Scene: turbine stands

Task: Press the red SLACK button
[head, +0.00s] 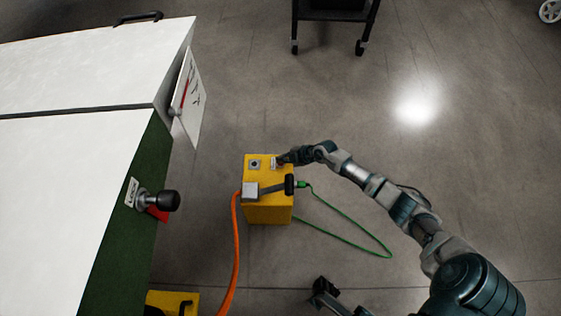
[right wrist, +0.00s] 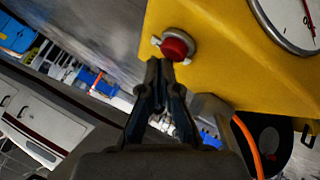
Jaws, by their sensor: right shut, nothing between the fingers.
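The yellow box (head: 268,208) stands on the floor in the head view. The red button (right wrist: 178,45) shows on its yellow face in the right wrist view, in a silver mount with two small lugs; any lettering by it cannot be read. My right gripper (head: 284,159) reaches the box's top from the right. In the right wrist view my right gripper (right wrist: 161,65) is shut and empty, its tips just below the button in the picture. I cannot tell whether they touch it. A dark jointed part shows at the head view's bottom edge; I cannot tell if it is my left gripper.
A round gauge (right wrist: 291,18) sits beside the button. An orange hose (head: 235,250) and a green cable (head: 355,237) run from the box. A white-topped green cabinet (head: 60,190) with a black knob (head: 168,200) stands left. A dark cart (head: 335,18) stands behind.

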